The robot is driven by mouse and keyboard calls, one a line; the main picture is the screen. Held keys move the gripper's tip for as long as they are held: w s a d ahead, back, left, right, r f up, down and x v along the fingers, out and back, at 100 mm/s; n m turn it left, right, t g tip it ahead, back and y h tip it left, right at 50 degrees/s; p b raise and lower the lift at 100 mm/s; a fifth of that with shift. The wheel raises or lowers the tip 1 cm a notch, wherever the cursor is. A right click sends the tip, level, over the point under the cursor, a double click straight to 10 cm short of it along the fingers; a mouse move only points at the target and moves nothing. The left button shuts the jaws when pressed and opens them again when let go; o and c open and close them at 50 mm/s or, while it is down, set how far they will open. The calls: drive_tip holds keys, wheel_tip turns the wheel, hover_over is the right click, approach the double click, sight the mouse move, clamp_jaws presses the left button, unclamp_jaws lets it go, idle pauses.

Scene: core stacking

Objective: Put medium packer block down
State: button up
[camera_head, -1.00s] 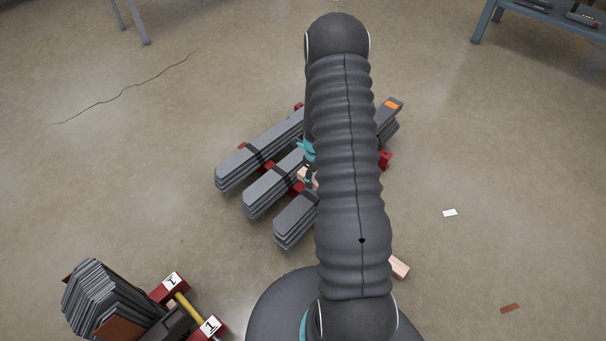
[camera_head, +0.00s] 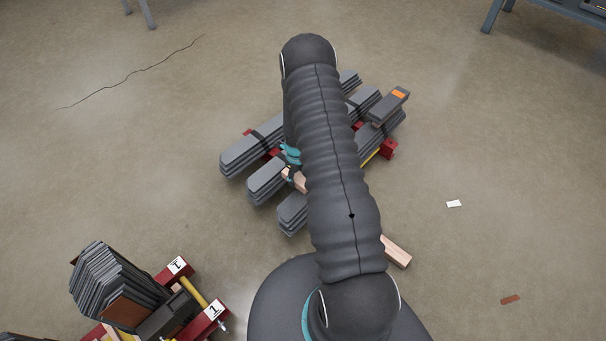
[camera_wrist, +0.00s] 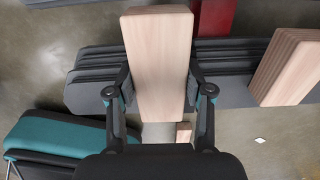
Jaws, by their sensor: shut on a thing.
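The medium packer block is a pale wooden block (camera_wrist: 158,45), held upright in the picture between the two fingers of my gripper (camera_wrist: 160,92) in the wrist view. My gripper is shut on it. Grey laminated stacks (camera_wrist: 232,75) lie behind and beneath the block; whether it touches them cannot be told. In the head view my arm hides most of the gripper, and a small piece of pale wood (camera_head: 298,181) shows beside its teal part, over the grey stacks (camera_head: 262,180).
Red supports (camera_head: 388,150) lie under the grey stacks. Another wooden block (camera_head: 396,252) lies right of my arm. A rack with grey plates (camera_head: 115,285) stands at lower left. A pale stack (camera_wrist: 288,68) is at right in the wrist view. Floor at far left and right is mostly clear.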

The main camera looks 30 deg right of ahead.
drive_tip(key=shift+f, duration=0.1)
drive_tip(key=o, duration=1.2)
drive_tip(key=shift+o, duration=0.2)
